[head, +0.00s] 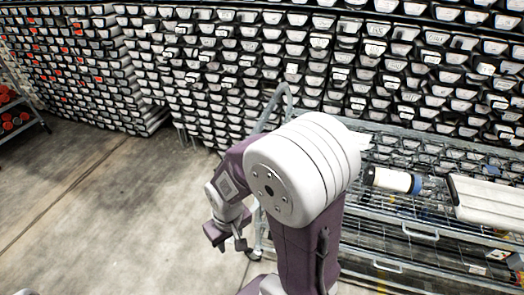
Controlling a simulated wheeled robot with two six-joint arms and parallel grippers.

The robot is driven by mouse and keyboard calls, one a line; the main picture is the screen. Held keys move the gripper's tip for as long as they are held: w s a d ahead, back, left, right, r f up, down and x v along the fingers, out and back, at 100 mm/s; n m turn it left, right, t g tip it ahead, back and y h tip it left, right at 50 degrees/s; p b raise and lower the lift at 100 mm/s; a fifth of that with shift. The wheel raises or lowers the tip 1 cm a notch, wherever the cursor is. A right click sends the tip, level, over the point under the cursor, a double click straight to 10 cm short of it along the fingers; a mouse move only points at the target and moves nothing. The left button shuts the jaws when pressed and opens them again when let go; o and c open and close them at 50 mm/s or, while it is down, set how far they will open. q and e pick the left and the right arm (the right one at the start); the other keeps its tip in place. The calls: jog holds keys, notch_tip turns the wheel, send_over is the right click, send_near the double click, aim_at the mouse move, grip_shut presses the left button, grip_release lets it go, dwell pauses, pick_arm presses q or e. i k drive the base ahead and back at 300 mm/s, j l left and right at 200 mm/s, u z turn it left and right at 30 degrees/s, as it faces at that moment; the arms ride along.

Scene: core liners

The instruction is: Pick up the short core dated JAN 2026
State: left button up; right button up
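A short white cylinder with a dark end and a blue band (393,180) lies on its side on the upper shelf of a metal wire cart (440,232), right of my arm. It looks like a short core, but no date can be read on it. My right gripper (238,243) hangs low over the floor, left of the cart and well apart from the cylinder. It is small and dark here, and its finger gap cannot be made out. My large white arm joint covers the cart's left part. My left gripper is not in view.
A long pale tray or liner (490,199) lies on the cart at the right, beside the cylinder. Tall racks of labelled core liners (215,75) fill the back. A shelf with red-ended tubes (14,120) stands at far left. The concrete floor (90,215) at left is clear.

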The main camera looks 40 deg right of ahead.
aim_at(408, 184)
jog(key=i+j+u, duration=0.45)
jog(key=i+u, duration=0.45)
jog(key=i+z, duration=0.45)
jog(key=i+j+z, duration=0.15)
jog(key=i+z, duration=0.3)
jog(key=i+j+z, duration=0.25)
jog(key=z, duration=0.2)
jog(key=i+l+z, duration=0.2)
jog(key=z, duration=0.3)
jog(key=i+l+z, duration=0.2)
jog(key=z, duration=0.3)
jog(key=i+z, duration=0.35)
jog(key=z, duration=0.15)
jog(key=i+z, duration=0.25)
jog(key=z, duration=0.25)
jog(key=i+j+z, duration=0.2)
jog(key=z, duration=0.3)
jog(key=i+j+z, duration=0.25)
jog(key=z, duration=0.25)
jog(key=i+j+z, duration=0.2)
jog(key=j+z, duration=0.25)
jog(key=i+j+z, duration=0.1)
jog(key=z, duration=0.25)
jog(key=i+j+z, duration=0.15)
jog(key=z, duration=0.2)
jog(key=i+j+z, duration=0.1)
jog(key=z, duration=0.25)
